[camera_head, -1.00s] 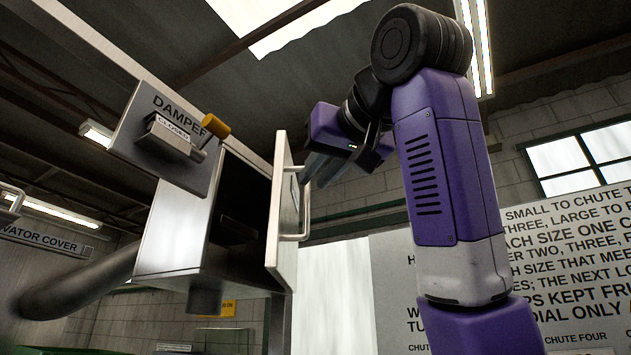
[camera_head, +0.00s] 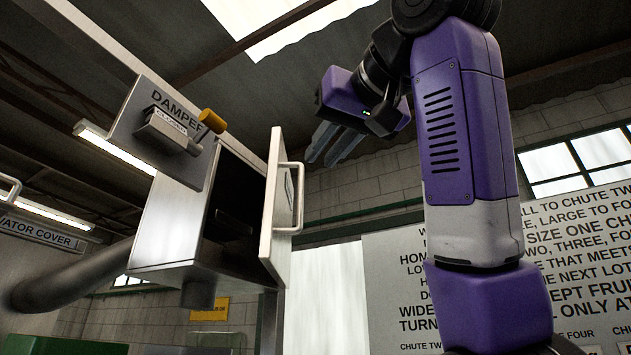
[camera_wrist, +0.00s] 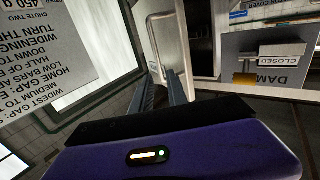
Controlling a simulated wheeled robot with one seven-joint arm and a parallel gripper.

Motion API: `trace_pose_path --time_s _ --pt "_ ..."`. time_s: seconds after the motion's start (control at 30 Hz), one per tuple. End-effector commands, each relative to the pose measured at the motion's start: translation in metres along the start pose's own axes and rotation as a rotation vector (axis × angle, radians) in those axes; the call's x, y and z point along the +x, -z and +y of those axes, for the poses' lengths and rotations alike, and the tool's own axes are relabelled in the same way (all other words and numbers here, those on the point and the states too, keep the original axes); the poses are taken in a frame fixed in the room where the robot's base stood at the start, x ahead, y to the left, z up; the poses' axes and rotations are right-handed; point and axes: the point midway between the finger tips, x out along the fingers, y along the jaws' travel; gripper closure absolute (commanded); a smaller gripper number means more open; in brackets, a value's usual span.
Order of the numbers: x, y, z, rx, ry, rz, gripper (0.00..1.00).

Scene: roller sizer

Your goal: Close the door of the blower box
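The blower box (camera_head: 176,222) is a pale metal box with a dark interior. Its door (camera_head: 273,205) stands open, swung out to the right, with a bar handle (camera_head: 299,200) on its outer face. In the wrist view the handle (camera_wrist: 155,45) and the door (camera_wrist: 174,45) show beyond the fingertips, beside the dark opening. My gripper (camera_head: 328,150) is empty, its two fingers apart. It is up and to the right of the handle, not touching the door in the head view.
A damper plate (camera_head: 133,140) marked CLOSED, with a yellow-knobbed lever (camera_head: 212,121), projects at the box's upper left. A duct (camera_head: 75,277) runs off lower left. A text board (camera_head: 480,275) stands behind my arm. The space between gripper and door looks free.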

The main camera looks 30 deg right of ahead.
Motion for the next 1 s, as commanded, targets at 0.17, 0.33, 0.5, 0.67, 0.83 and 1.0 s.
trace_pose_path --time_s 0.17,0.33,0.5,0.67,0.83,1.0 --pt "-0.02 -0.004 0.002 0.0 -0.003 0.002 0.81" --pt "-0.028 -0.002 0.001 0.001 -0.003 0.0 0.81" --pt "-0.03 -0.001 0.0 0.0 -0.001 -0.001 0.81" --pt "-0.03 -0.001 0.0 0.001 0.0 -0.001 0.85" --pt "-0.02 -0.001 -0.006 0.01 0.025 -0.021 1.0" --pt "0.002 -0.013 -0.016 0.055 0.126 -0.067 1.0"
